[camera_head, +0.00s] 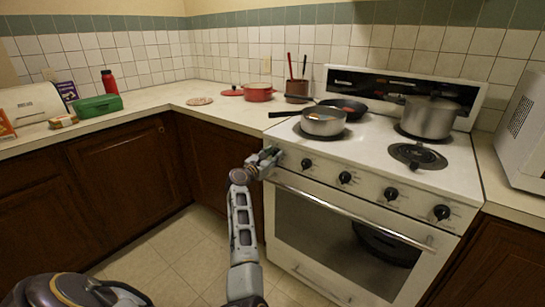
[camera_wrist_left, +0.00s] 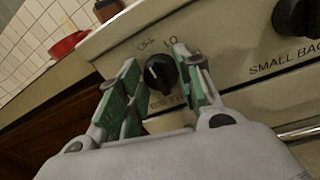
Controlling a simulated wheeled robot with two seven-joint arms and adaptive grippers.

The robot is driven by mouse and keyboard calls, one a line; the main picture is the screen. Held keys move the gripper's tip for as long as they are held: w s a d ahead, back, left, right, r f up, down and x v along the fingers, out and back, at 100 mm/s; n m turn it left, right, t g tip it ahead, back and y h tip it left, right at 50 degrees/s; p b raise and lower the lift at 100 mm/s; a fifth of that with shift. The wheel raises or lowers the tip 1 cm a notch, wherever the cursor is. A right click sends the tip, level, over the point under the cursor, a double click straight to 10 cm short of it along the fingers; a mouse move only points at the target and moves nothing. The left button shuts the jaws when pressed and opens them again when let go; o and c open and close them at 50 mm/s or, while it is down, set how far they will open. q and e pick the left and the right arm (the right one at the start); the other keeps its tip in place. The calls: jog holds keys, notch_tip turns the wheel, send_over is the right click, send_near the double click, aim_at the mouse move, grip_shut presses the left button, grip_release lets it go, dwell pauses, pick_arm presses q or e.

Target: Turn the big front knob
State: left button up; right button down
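My left gripper (camera_head: 270,157) is at the left end of the white stove's (camera_head: 285,172) front panel. In the left wrist view, a black round knob (camera_wrist_left: 160,73) sits between the two green-padded fingers of my left gripper (camera_wrist_left: 157,60). "LO" is printed above the knob, and the label below it is partly hidden. The fingers are apart, one on each side of the knob; I cannot tell whether they touch it. In the head view this knob is hidden behind the gripper. My right gripper is not in view.
Another knob (camera_wrist_left: 296,17), with a "SMALL BA..." label, is to the right. The oven handle (camera_head: 350,216) runs below the knobs. A small pan (camera_head: 323,121), a dark skillet (camera_head: 352,107) and a large pot (camera_head: 428,118) stand on the stove. A red pot (camera_head: 258,93) is on the counter.

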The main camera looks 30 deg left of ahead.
pick_arm(q)
jog(key=c, duration=0.3)
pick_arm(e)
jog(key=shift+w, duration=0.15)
